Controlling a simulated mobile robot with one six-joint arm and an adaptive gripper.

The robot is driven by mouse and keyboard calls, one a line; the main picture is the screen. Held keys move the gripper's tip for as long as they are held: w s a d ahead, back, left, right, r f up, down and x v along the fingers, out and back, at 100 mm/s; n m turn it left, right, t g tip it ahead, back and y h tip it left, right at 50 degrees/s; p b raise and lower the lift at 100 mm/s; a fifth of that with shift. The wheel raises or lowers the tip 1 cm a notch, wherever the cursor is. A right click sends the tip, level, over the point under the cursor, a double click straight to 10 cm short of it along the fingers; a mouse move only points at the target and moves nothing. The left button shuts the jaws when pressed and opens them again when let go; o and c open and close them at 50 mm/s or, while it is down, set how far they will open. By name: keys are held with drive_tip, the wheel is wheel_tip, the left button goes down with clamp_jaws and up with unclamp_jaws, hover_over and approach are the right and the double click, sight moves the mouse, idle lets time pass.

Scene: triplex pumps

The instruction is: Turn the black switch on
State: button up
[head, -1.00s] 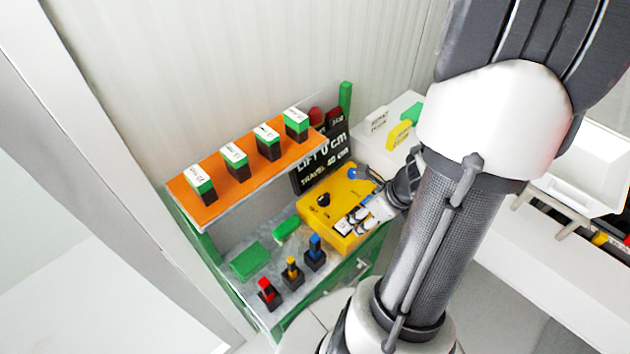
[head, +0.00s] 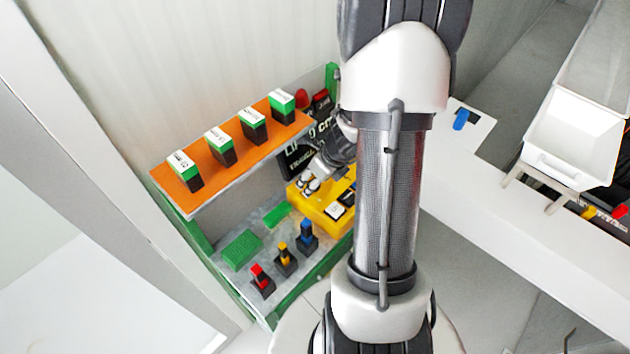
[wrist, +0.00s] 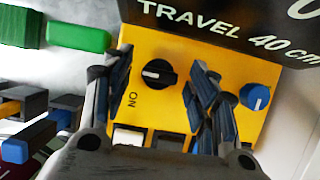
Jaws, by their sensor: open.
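The black switch (wrist: 159,73) is a round knob with a white pointer line on the yellow box (wrist: 185,48), seen in the wrist view. The word ON is printed below and left of it, and the pointer line lies roughly level, not toward that word. My gripper (wrist: 160,85) is open, with a finger on each side of the knob in the picture; I cannot tell whether either touches it. In the head view my gripper (head: 312,180) is over the left part of the yellow box (head: 312,208) and hides the knob.
A black sign (wrist: 235,22) stands behind the box. The orange shelf (head: 228,160) with several green-topped blocks is left of my arm. Red, yellow and blue switches (head: 284,258) stand in front.

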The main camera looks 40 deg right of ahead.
drive_tip(key=c, duration=1.1)
